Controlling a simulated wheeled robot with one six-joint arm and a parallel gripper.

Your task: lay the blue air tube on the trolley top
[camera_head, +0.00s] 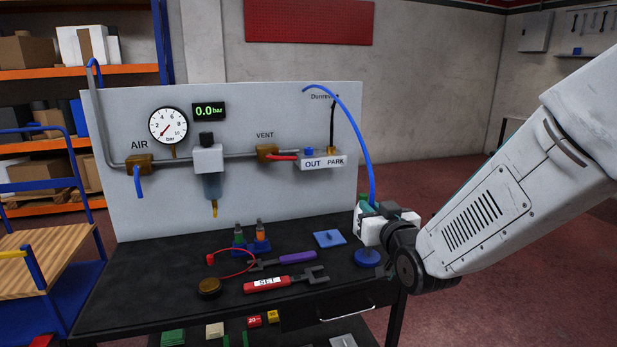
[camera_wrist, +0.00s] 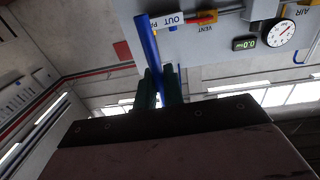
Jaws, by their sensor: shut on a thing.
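The blue air tube (camera_head: 352,122) rises from my gripper (camera_head: 371,207) and arcs up and left in front of the grey panel. Its far end shows near the panel's upper right and looks free. My gripper is shut on the tube's lower part, above the right edge of the black top (camera_head: 190,260). In the wrist view the tube (camera_wrist: 149,45) runs up from between the dark green fingers (camera_wrist: 160,84). The tube's lower end is hidden by my gripper. The black top holds several tools. A wooden-topped blue cart (camera_head: 30,262) stands at the left.
The panel (camera_head: 300,110) carries a gauge (camera_head: 168,126), a filter (camera_head: 208,160) and an OUT/PARK block (camera_head: 321,162). A red-handled wrench (camera_head: 270,285), a purple-handled tool (camera_head: 297,257), a brass disc (camera_head: 209,288) and a blue square plate (camera_head: 329,239) lie on the black top. Its left part is clear.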

